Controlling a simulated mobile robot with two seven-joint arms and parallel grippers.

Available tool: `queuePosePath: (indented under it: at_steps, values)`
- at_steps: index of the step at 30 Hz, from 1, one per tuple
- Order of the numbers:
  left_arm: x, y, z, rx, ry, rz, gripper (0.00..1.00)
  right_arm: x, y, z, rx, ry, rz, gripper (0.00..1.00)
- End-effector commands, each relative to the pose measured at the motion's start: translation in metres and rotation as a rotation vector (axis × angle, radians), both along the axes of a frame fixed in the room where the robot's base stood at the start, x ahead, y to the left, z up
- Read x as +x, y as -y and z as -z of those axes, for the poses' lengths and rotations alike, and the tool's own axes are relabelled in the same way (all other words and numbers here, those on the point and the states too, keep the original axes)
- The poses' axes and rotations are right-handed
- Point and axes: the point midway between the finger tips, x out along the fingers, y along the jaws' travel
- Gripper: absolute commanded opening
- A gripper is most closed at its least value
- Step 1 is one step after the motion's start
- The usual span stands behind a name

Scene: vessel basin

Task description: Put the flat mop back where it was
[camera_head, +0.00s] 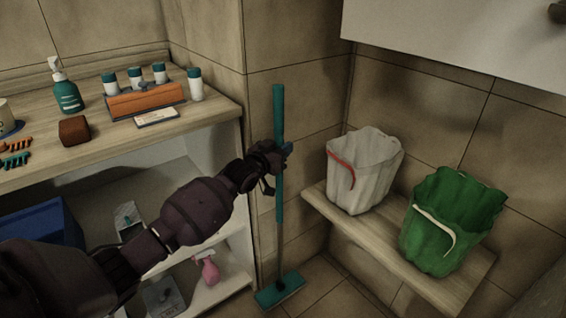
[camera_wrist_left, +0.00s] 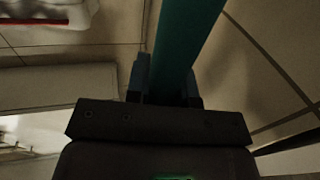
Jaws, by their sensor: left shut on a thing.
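The flat mop (camera_head: 279,215) has a teal handle and a flat teal head. It stands close to upright in the corner between the shelf unit and the bench, with its head (camera_head: 279,291) at the floor. My left gripper (camera_head: 280,155) is shut on the upper half of the handle. In the left wrist view the teal handle (camera_wrist_left: 188,35) runs up from between the two fingers of my left gripper (camera_wrist_left: 167,88). Whether the head presses on the floor I cannot tell. My right gripper is not in view.
The wooden shelf unit (camera_head: 110,150) at left holds a soap bottle (camera_head: 66,88), several capped bottles and an orange item. Lower shelves hold a blue bin (camera_head: 42,222) and a pink spray bottle (camera_head: 207,268).

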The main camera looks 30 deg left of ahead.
Motion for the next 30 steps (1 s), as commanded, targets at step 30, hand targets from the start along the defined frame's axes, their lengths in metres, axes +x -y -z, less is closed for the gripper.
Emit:
queuePosePath:
  at_steps: [30]
  values:
    - [0.001,-0.004,0.049,0.001,0.003,0.0,0.36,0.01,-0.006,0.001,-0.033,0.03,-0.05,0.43]
